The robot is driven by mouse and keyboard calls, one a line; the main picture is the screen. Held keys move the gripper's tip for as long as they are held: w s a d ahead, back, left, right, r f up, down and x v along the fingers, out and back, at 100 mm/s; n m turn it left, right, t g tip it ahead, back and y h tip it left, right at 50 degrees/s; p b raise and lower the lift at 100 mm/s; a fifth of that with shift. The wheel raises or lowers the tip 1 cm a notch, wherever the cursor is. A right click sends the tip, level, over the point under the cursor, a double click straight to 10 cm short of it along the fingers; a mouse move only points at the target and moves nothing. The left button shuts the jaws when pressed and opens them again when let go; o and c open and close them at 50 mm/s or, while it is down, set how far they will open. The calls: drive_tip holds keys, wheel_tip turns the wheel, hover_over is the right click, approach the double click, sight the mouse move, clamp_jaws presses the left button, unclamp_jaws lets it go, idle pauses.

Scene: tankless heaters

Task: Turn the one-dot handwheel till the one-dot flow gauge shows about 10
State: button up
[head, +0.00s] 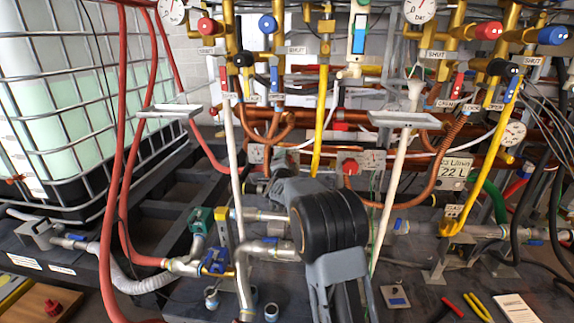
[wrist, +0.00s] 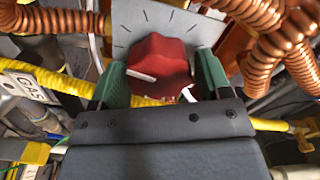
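In the wrist view a red lobed handwheel (wrist: 160,62) with a white pointer mark sits on a grey plate with dark tick lines. My gripper (wrist: 162,72) has one green finger on each side of it, and the wheel fills the space between them. In the head view my gripper (head: 284,166) is at the left small panel, partly hidden behind my own wrist. A small dial gauge (head: 257,154) shows just left of it, its reading too small to make out. A second red handwheel (head: 350,167) and gauge (head: 373,160) sit to the right. No dot marks are legible.
Copper corrugated hoses (wrist: 250,20) pass close to the right finger, and a yellow hose (wrist: 70,98) runs behind the gripper. In the head view a white pipe (head: 393,190) and a yellow pipe (head: 322,110) stand near the arm. Pliers (head: 478,306) lie at front right.

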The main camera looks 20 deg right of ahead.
drive_tip(key=p+v, duration=0.2)
drive_tip(key=v, duration=1.2)
drive_tip(key=shift+p, duration=0.4)
drive_tip(key=shift+d, duration=0.1)
drive_tip(key=s+a+r+n+g+y+p, duration=0.1)
drive_tip(key=s+a+r+n+y+p, duration=0.25)
drive_tip(key=r+p, duration=0.35)
drive_tip(key=s+a+r+n+g+y+p, duration=0.2)
drive_tip(key=s+r+n+y+p, duration=0.15)
drive_tip(key=r+p, duration=0.35)
drive_tip(key=s+a+r+n+g+y+p, duration=0.1)
drive_tip(key=s+a+r+n+y+p, duration=0.15)
drive_tip(key=r+n+p, duration=0.35)
drive_tip(key=s+r+n+g+p, duration=0.3)
drive_tip(key=s+r+g+p, duration=0.1)
drive_tip(key=s+p, duration=0.4)
drive_tip(key=s+r+n+g+p, duration=0.3)
drive_tip(key=s+r+p, duration=0.4)
drive_tip(key=s, duration=0.3)
drive_tip(key=shift+s+r+g+p, duration=0.35)
drive_tip(key=shift+g+p, duration=0.15)
drive_tip(key=shift+p, duration=0.1)
drive_tip(key=shift+a+f+h, duration=0.1)
drive_tip(key=shift+h, duration=0.15)
